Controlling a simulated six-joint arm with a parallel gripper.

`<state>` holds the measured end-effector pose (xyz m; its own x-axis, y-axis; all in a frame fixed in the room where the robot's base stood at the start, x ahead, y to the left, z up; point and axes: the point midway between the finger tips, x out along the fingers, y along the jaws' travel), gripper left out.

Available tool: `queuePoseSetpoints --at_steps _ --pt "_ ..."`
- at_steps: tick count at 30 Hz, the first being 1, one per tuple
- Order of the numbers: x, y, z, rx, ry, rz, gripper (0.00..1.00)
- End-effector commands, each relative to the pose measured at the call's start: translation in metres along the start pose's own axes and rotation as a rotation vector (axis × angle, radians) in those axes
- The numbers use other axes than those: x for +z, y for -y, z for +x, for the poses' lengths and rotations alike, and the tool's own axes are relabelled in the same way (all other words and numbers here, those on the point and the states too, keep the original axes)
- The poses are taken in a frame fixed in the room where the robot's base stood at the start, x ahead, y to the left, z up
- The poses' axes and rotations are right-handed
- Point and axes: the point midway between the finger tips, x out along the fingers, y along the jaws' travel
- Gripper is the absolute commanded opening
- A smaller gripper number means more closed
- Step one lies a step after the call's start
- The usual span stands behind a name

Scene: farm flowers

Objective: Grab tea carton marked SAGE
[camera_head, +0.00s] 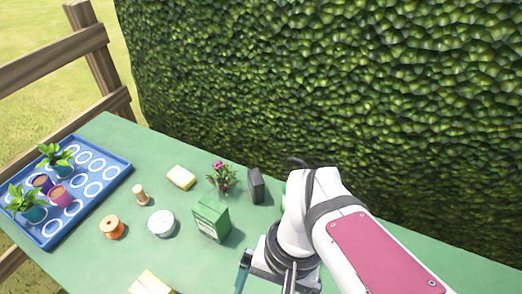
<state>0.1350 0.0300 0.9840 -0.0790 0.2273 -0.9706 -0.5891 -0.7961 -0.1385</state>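A green carton (211,222) stands upright on the green table, just left of my arm. It has pale marks on its front, too small to read, so I cannot tell whether it says SAGE. Another green thing (284,194) shows only as a sliver behind my arm, mostly hidden. My gripper (243,271) is low in the picture, in front of and to the right of the carton, apart from it. Only one dark finger shows clearly. The rest is hidden by my wrist or cut off by the lower edge.
A blue tray (118,174) with potted plants stands at the left. A dark box (256,186), a flowering plant (222,178), a yellow sponge-like block (181,177), a white round tin (161,223), an orange spool (112,227), a wooden peg (140,195) and a yellow block (151,283) surround the carton. A hedge borders the back.

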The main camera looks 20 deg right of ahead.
Motion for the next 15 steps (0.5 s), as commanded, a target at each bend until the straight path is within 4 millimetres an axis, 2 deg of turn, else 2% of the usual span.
queuePoseSetpoints --at_steps 5,8,10,12,15 --pt "-0.055 -0.015 0.009 -0.243 0.309 0.584 1.0" --pt "-0.099 -0.043 0.015 -0.502 0.457 0.932 1.0" --pt "-0.125 -0.072 0.02 -0.698 0.525 1.14 1.0" --pt "-0.143 -0.1 0.026 -0.869 0.563 1.296 1.0" --pt "-0.155 -0.126 0.031 -1.016 0.583 1.414 1.0"
